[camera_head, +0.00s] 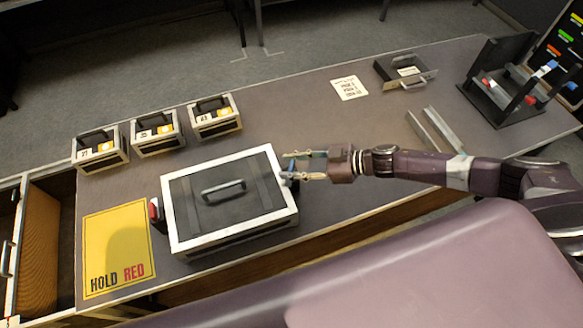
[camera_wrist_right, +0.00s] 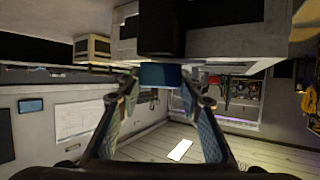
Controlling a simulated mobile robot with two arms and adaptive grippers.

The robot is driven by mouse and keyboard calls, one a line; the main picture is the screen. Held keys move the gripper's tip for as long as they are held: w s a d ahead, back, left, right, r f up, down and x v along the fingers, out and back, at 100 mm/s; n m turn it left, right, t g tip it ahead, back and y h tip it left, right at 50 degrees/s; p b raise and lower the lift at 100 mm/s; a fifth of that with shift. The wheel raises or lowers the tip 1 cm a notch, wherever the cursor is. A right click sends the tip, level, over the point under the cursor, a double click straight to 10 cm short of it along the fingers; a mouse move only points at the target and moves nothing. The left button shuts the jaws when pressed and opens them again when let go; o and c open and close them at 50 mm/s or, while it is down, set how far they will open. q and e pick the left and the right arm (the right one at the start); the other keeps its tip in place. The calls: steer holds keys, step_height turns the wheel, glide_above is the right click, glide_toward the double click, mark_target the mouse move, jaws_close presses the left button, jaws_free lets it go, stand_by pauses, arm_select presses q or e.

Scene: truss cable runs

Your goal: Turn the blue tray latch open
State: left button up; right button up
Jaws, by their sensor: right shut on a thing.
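The tray is a dark box (camera_head: 205,215) with a white rim and a handle on its lid, on the table. Its blue latch (camera_head: 290,163) is on the right side, mostly covered by my right gripper (camera_head: 296,166) in the head view. In the right wrist view the blue latch (camera_wrist_right: 163,75) sits between the fingertips, with a dark block just above it. My right gripper (camera_wrist_right: 165,88) is shut on the blue latch, reaching in from the right. How far the latch is turned cannot be told. My left gripper is not in view.
A red latch (camera_head: 154,210) is on the box's left side, beside a yellow "HOLD RED" mat (camera_head: 120,240). Several small labelled boxes (camera_head: 157,132) stand behind. A paper note (camera_head: 349,88), an open tray (camera_head: 405,72), a metal channel (camera_head: 434,130) and a dark rack (camera_head: 505,85) lie right.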

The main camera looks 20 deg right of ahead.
steer(key=n+g+b, duration=0.1)
steer(key=b, duration=0.1)
steer(key=n+g+y+b, duration=0.1)
steer(key=n+g+b, duration=0.2)
steer(key=g+b, duration=0.1)
steer(key=shift+w+f+n+y, duration=0.15)
steer(key=shift+f+n+y, duration=0.1)
steer(key=shift+n+y, duration=0.15)
steer(key=shift+r+n+g+b, duration=0.25)
steer(key=shift+n+g+b, duration=0.65)
steer(key=shift+g+b, duration=0.3)
steer(key=o, duration=1.2)
steer(key=shift+a, duration=0.1)
steer(key=shift+d+r, duration=0.1)
steer(key=shift+d, duration=0.2)
steer(key=v, duration=1.1)
steer(key=shift+d, duration=0.25)
